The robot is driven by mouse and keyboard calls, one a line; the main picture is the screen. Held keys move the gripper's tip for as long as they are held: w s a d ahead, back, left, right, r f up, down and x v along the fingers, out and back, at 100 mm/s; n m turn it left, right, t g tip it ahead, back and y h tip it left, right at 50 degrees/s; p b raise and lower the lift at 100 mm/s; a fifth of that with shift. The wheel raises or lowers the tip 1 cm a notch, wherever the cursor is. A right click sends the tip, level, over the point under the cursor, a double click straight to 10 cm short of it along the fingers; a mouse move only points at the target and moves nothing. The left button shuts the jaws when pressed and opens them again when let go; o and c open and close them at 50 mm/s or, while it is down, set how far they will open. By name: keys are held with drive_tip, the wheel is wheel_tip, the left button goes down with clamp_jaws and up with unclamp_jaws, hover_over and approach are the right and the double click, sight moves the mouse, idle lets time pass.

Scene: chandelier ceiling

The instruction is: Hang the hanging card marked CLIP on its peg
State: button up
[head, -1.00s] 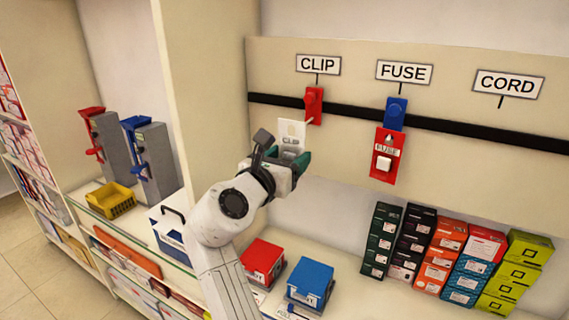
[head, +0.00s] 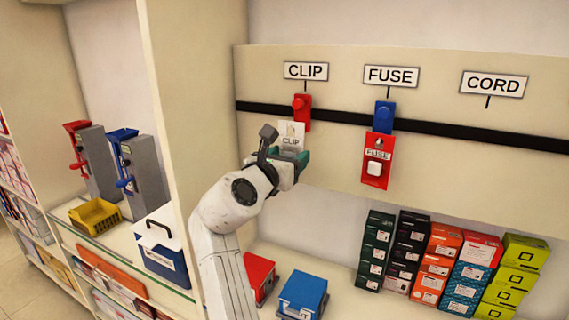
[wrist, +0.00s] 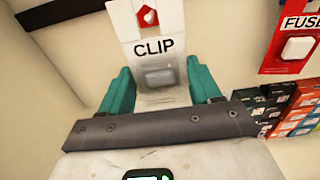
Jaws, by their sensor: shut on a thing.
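The white card marked CLIP (head: 291,136) is upright in my gripper (head: 290,157), just below and slightly left of the red peg (head: 302,108) under the CLIP sign (head: 306,71). In the wrist view the card (wrist: 155,48) stands between the teal fingers of my gripper (wrist: 160,82), which are shut on its lower part. Red shows through the hole near the card's top. I cannot tell whether the peg's tip is in the hole or only behind it.
A red FUSE card (head: 376,172) hangs on the blue peg (head: 384,117) to the right. Stacked boxes (head: 440,260) stand below on the right. A tall partition (head: 190,100) is left of my arm.

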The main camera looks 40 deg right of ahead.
drive_tip(key=shift+b+x, duration=0.5)
drive_tip(key=shift+x, duration=0.45)
drive_tip(key=shift+w+d+p, duration=0.1)
drive_tip(key=shift+d+p, duration=0.1)
drive_tip(key=shift+p, duration=0.1)
drive_tip(key=shift+w+d+f+p, duration=0.1)
drive_tip(key=shift+d+f+p, duration=0.15)
drive_tip(key=shift+d+p, duration=0.15)
drive_tip(key=shift+f+p, duration=0.1)
drive_tip(key=shift+p, duration=0.25)
drive_tip(key=shift+f, duration=0.15)
drive_tip(key=o, duration=0.9)
drive_tip(key=b+v, duration=0.1)
drive_tip(key=v, duration=0.9)
drive_tip(key=shift+a, duration=0.3)
